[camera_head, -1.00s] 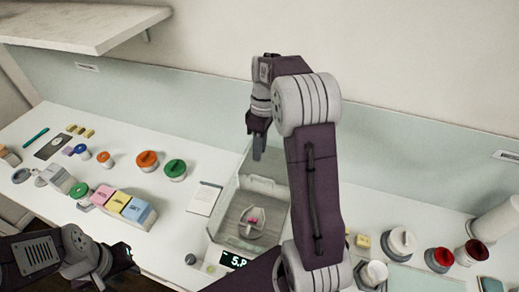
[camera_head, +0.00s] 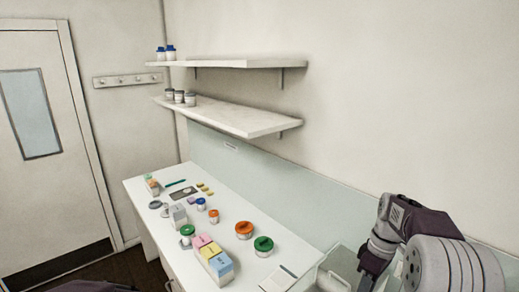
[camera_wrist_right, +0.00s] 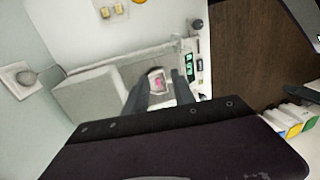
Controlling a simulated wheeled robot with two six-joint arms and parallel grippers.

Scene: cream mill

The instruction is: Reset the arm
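My right arm comes in at the lower right of the head view, its gripper (camera_head: 372,268) pointing down beside the balance's clear enclosure (camera_head: 338,268). In the right wrist view the two dark fingers of this gripper (camera_wrist_right: 161,82) stand apart with nothing held between them. Below and beyond them is the balance (camera_wrist_right: 105,82) with a small tray holding something pink (camera_wrist_right: 157,82) and a green lit display (camera_wrist_right: 188,66). My left gripper is not in view; only a dark piece, likely of my left arm, shows at the bottom edge of the head view.
On the white bench stand jars with green (camera_head: 263,244) and orange (camera_head: 244,228) lids and a row of coloured boxes (camera_head: 213,256). Two wall shelves (camera_head: 230,115) hold small jars. A door (camera_head: 50,140) is at the left.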

